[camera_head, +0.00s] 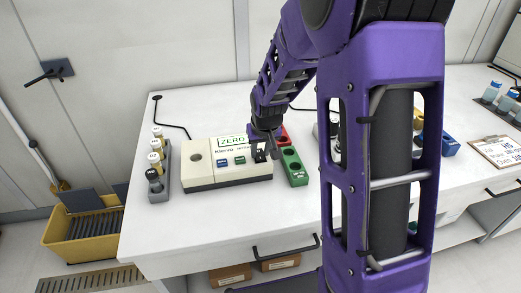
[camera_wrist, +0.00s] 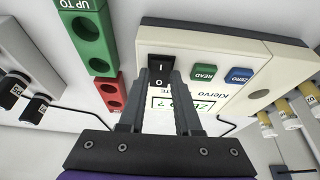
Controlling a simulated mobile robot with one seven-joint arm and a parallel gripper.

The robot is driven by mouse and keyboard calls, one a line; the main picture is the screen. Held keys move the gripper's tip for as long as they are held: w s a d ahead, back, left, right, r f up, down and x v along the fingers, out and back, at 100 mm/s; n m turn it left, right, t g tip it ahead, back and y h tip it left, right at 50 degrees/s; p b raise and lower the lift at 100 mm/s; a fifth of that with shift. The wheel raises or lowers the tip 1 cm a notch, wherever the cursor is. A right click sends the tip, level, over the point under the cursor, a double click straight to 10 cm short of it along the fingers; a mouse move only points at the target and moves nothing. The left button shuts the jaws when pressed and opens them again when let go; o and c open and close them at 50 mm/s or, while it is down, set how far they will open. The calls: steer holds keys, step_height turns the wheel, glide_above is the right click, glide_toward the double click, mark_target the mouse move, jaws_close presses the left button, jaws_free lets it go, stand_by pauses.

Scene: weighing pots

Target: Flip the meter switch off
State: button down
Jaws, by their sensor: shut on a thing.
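The meter (camera_head: 199,172) is a cream box on the white bench, with a round port on its left, blue and green buttons, and a green-lettered display (camera_head: 232,141). Its black rocker switch (camera_wrist: 158,70), marked I and O, shows at the top middle of the wrist view. I cannot tell which side of the rocker is pressed. My gripper (camera_head: 262,152) is over the right end of the meter. The fingers partly cover the display.
Green (camera_head: 293,168) and red (camera_head: 284,137) racks stand just right of the meter. A grey rack (camera_head: 160,184) of capped pots stands to its left. A clipboard (camera_head: 499,151) lies far right. The bench front is clear. My arm hides part of the bench's middle.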

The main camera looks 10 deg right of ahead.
steer(key=shift+w+r+g+p, duration=0.2)
steer(key=shift+r+g+p, duration=0.3)
steer(key=shift+p, duration=0.65)
steer(key=shift+w+f+g+p, duration=0.2)
steer(key=shift+g+p, duration=0.5)
steer(key=shift+p, duration=0.2)
steer(key=shift+f, duration=0.2)
steer(key=c, duration=0.6)
jaws_free()
step_height(320, 180, up, 17)
steer(key=s+p, duration=0.1)
steer(key=s, duration=0.1)
steer(key=shift+s+r+p, duration=0.15)
steer(key=shift+p, duration=0.25)
